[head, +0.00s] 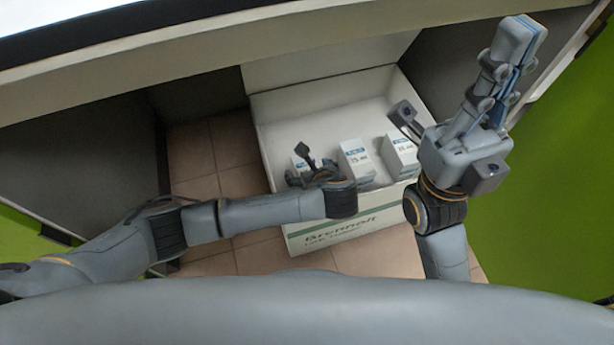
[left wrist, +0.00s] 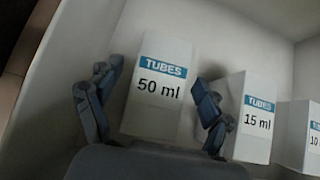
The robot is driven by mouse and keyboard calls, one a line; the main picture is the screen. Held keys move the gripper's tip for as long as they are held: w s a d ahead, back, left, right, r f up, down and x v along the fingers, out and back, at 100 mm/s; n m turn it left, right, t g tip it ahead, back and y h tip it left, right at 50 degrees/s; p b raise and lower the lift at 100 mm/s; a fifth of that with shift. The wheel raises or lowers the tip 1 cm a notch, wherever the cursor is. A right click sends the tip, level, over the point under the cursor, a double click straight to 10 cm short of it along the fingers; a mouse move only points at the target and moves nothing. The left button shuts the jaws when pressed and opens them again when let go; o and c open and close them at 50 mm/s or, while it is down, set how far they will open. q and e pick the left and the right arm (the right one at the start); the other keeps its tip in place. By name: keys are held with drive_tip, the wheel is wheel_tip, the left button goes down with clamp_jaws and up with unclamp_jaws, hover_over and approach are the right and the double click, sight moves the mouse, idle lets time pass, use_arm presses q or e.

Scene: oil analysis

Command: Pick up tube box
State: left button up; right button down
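Three white tube boxes with blue TUBES labels stand in a row in an open white carton (head: 340,238). In the left wrist view they read 50 ml (left wrist: 160,85), 15 ml (left wrist: 250,118) and what looks like 10 (left wrist: 313,135), cut off by the picture edge. My left gripper (head: 312,172) is inside the carton at the leftmost box, hiding most of it in the head view. Its fingers are open, one on each side of the 50 ml box; I cannot tell whether they touch it. My right gripper (head: 520,50) is raised right of the carton, fingers together, empty.
The carton stands on a tiled floor (head: 215,150) under a white tabletop (head: 200,60). Dark grey panels (head: 70,150) flank the space. The carton's back flap (head: 330,62) stands up. Its floor behind the boxes is clear.

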use_arm(q)
drive_tip(key=c, duration=1.2)
